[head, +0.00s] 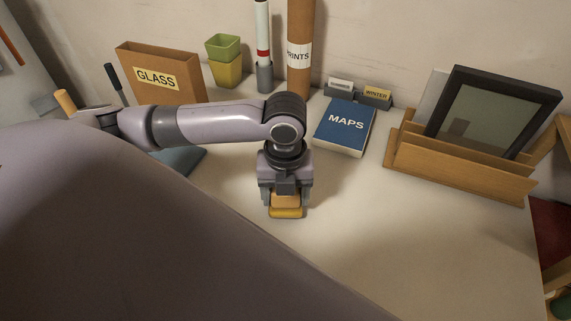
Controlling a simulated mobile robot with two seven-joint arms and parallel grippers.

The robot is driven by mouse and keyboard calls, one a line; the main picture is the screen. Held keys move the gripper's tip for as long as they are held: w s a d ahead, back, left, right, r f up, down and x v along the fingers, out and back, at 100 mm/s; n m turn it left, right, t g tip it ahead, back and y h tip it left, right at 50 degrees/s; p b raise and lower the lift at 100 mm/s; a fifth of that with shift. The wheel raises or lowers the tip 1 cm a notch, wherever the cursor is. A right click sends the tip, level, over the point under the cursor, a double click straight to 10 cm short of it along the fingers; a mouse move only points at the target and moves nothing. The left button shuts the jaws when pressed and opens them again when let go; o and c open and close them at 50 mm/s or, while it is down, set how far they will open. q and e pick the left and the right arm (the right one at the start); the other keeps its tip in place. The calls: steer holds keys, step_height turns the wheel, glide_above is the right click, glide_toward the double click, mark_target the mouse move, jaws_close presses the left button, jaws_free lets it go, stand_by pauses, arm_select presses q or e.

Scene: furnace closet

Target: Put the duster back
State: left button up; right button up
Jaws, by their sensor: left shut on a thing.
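My left gripper (286,192) points down over the middle of the pale surface and is shut on the duster. The duster (286,211) looks like a small block with a tan upper part and a yellow lower part, and the fingers cover its sides. I cannot tell whether its underside touches the surface. My right gripper is not in view.
A blue MAPS box (343,127) lies behind and right of the gripper. A wooden rack (460,175) holds a dark frame at right. Behind stand a GLASS box (160,75), green and yellow pots (226,72) and a PRINTS tube (299,55). The front right surface is clear.

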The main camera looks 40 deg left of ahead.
arm_select(q)
steer(key=shift+f, duration=0.5)
steer(key=shift+f, duration=0.15)
steer(key=o, duration=1.2)
step_height(320, 180, up, 12)
steer(key=shift+r+p, duration=0.2)
steer(key=shift+p, duration=0.55)
